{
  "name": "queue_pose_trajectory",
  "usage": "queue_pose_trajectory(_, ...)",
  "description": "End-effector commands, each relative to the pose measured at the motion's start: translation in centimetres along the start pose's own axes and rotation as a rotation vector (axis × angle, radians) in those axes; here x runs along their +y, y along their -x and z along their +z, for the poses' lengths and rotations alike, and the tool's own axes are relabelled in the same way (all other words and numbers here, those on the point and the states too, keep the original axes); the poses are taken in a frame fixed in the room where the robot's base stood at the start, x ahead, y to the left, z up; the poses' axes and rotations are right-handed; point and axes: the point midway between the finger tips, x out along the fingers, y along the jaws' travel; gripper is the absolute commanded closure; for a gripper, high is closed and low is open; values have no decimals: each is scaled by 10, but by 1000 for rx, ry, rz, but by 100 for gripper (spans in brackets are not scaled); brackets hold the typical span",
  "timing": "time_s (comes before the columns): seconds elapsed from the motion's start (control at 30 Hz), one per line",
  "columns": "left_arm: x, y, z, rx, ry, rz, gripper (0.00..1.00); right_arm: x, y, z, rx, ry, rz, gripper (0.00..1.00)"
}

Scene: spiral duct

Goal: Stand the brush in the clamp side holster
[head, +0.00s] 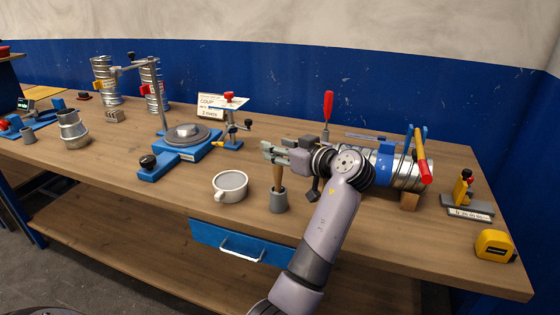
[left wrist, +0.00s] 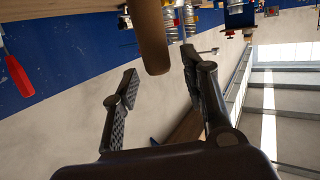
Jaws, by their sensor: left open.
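The brush shows as a wooden handle (head: 278,175) standing upright in a small grey cylindrical holster (head: 278,201) near the table's front. The handle's rounded end also shows in the left wrist view (left wrist: 150,40), lying between the spread fingers. My left gripper (head: 268,152) is at the top of the handle. Its fingers (left wrist: 160,72) are open, with visible gaps to the handle in the wrist view. The brush's lower part is hidden inside the holster. My right gripper is in neither view.
A white cup (head: 230,187) stands left of the holster. Behind it is a blue turntable fixture (head: 185,148). A silver spiral duct (head: 405,172) with a red-handled clamp (head: 422,158) lies right of my arm. A yellow tape measure (head: 495,245) sits at the right corner.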

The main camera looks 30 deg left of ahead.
Motion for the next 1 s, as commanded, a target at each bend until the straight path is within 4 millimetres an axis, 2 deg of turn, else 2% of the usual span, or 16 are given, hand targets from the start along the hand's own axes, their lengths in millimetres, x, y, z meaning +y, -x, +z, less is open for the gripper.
queue_pose_trajectory(0.1,1,5,-24,0,4,0,59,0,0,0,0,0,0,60)
queue_pose_trajectory(0.33,1,11,-50,-2,1,0,59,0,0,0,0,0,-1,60)
queue_pose_trajectory(1.0,1,11,-53,-1,-1,-1,59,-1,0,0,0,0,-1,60)
